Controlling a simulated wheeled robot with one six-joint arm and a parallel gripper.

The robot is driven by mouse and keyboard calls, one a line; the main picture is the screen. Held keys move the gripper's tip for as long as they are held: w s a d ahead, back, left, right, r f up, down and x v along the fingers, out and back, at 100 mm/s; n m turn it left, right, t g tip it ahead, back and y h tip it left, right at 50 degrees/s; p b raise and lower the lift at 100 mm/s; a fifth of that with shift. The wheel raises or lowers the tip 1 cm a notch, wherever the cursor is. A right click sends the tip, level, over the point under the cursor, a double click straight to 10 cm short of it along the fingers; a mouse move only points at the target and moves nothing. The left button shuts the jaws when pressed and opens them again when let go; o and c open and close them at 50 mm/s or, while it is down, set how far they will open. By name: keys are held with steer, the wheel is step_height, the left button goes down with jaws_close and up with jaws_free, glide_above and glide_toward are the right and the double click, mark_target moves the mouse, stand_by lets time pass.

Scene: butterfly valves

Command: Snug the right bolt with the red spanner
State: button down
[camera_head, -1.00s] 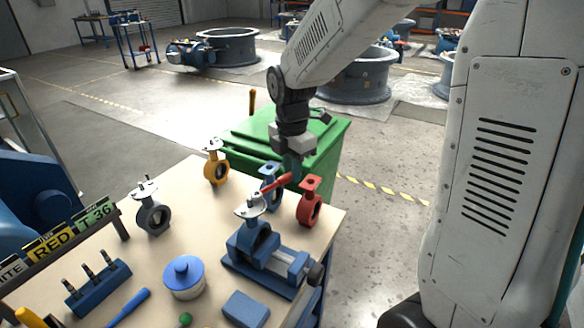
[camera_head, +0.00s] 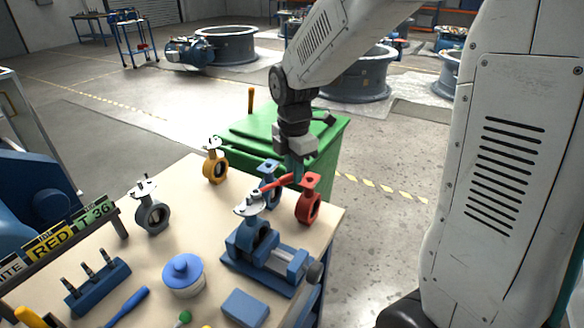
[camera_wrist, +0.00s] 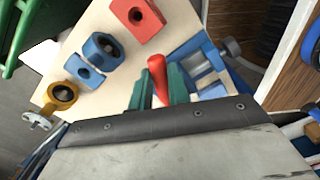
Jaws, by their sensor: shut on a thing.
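The red spanner (camera_head: 279,183) is held by its handle in my gripper (camera_head: 297,176). Its handle (camera_wrist: 157,75) shows between the green fingers in the wrist view. In the head view its far end reaches left to the edge of the silvery top plate (camera_head: 250,205) of the valve clamped in the blue vise (camera_head: 262,264). I cannot tell whether its jaw is seated around the right bolt; the bolts are too small to make out clearly. My gripper is to the right of and behind that plate, above the bench.
A red valve (camera_head: 308,203) stands close right of my gripper, and a blue valve (camera_head: 269,185) just behind the spanner. A yellow valve (camera_head: 215,165) and a dark grey valve (camera_head: 151,212) stand further left. A blue-lidded pot (camera_head: 184,277) is in front. A green bin (camera_head: 262,137) is behind the bench.

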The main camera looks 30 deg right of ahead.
steer(key=shift+s+m, duration=1.65)
steer(key=shift+m, duration=0.25)
steer(key=s+m, duration=0.1)
steer(key=s+a+m, duration=0.1)
steer(key=m, duration=0.1)
steer(key=s+m, duration=0.1)
steer(key=s, duration=0.1)
steer(key=shift+a+m, duration=0.3)
steer(key=shift+a, duration=0.05)
stand_by(0.4)
steer(key=shift+s+a+m, duration=0.35)
steer(key=shift+m, duration=0.25)
steer(key=shift+s+a+m, duration=0.35)
steer(key=shift+s+m, duration=0.05)
steer(key=shift+m, duration=0.2)
stand_by(0.3)
